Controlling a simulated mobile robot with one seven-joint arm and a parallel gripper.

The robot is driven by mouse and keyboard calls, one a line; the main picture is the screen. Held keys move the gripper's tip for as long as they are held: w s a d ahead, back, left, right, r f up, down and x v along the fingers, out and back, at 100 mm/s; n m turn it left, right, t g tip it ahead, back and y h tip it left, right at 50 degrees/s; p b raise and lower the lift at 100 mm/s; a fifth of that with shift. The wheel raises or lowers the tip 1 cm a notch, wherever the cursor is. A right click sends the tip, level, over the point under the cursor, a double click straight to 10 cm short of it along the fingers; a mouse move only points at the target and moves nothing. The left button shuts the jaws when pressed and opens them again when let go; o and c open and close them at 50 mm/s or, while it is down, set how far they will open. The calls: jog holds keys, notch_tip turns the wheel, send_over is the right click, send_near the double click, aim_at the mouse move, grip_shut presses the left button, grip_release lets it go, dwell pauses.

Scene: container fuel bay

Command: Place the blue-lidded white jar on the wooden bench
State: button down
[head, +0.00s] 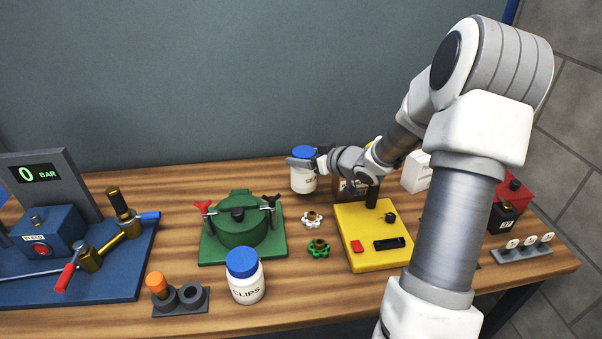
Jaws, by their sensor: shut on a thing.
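A blue-lidded white jar (303,180) is at the back of the wooden bench (180,187), right of centre. My gripper (304,161) comes from the right and is shut on this jar near its lid. Whether the jar's base touches the bench or hangs just above it I cannot tell. A second blue-lidded white jar (246,286), labelled CLIPS, stands upright at the front of the bench. The label on the held jar is too small to read.
A green round-lidded vessel (241,230), a yellow box (363,258) and small white (312,219) and green (318,248) handwheels stand nearby. A blue pump rig (100,275) fills the left. A grey holder (181,301) sits in front. Bare wood shows behind the green vessel.

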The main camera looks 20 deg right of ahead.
jog(key=shift+w+a+f, duration=0.1)
jog(key=shift+w+f, duration=0.1)
jog(key=shift+w, duration=0.15)
jog(key=shift+w+f, duration=0.1)
jog(key=shift+f, duration=0.25)
jog(key=shift+f+b, duration=0.45)
jog(key=shift+f, duration=1.2)
jog(key=shift+f, duration=0.1)
grip_release()
jog(key=shift+r, duration=0.2)
jog(key=v, duration=0.7)
jog(key=shift+s+p, duration=0.3)
jog(key=shift+p, duration=0.15)
